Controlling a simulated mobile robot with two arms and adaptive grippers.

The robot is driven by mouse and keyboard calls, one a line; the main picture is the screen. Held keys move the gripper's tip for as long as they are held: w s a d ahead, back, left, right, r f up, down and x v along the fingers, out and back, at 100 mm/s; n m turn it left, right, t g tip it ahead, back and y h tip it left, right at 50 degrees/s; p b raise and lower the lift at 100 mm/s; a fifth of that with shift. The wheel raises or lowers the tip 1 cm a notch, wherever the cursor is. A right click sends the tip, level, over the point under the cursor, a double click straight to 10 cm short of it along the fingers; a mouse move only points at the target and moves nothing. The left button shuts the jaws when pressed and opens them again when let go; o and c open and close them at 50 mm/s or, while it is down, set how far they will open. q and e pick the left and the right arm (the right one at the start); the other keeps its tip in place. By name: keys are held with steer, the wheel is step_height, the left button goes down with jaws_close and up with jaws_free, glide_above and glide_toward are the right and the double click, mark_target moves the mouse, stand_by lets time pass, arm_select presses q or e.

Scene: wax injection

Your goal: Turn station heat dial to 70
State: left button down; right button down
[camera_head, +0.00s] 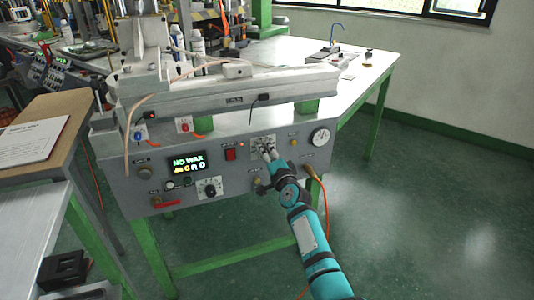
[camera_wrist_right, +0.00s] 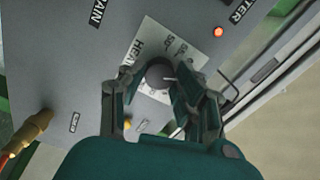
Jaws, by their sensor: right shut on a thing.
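The heat dial (camera_wrist_right: 158,74) is a dark round knob on a white scale plate (camera_wrist_right: 147,36) marked HEAT, on the station's grey front panel. My right gripper (camera_wrist_right: 160,88) has a finger on each side of the knob and is shut on it. In the head view my right gripper (camera_head: 269,155) reaches the panel from the lower right and covers most of the dial; only the top of its scale plate (camera_head: 262,140) shows. The dial's setting cannot be read clearly. My left gripper is not in view.
The panel also carries a lit display (camera_head: 187,163) reading NO WAX, a red switch (camera_head: 231,154), another white-plated dial (camera_head: 210,188) and a round gauge (camera_head: 320,136). An orange hose (camera_head: 324,192) hangs close to my right arm. Floor at right is clear.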

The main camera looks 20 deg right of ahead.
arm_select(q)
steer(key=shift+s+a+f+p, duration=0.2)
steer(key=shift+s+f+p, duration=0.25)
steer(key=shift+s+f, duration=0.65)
arm_select(e)
steer(key=m, duration=0.7)
steer(key=shift+m, duration=0.4)
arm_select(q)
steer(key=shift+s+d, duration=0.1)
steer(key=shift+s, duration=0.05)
